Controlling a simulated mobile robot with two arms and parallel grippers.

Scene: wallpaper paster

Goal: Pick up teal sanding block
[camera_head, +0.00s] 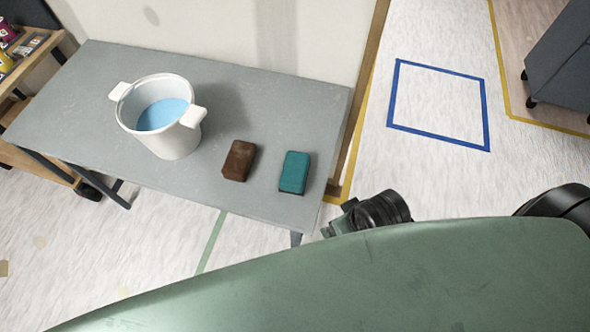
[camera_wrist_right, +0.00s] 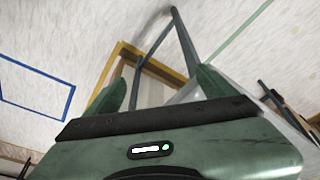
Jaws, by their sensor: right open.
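The teal sanding block (camera_head: 294,172) lies on the grey table (camera_head: 90,140) near its right end. A brown block (camera_head: 239,160) lies to its left, apart from it. My right gripper (camera_wrist_right: 163,92) is open and empty in the right wrist view, with its green fingers spread apart. In that view it faces floor and dark table legs, and the teal block does not show. In the head view part of my right arm shows beyond the table's right front corner, apart from the block; its fingers cannot be made out. My left gripper is not in view.
A white two-handled bucket (camera_head: 172,140) with light blue contents stands on the table, left of the blocks. A wall rises behind the table. A shelf with colourful items (camera_head: 30,44) is at the far left. A blue taped square (camera_head: 437,135) marks clear floor at right, near a dark cabinet (camera_head: 562,60).

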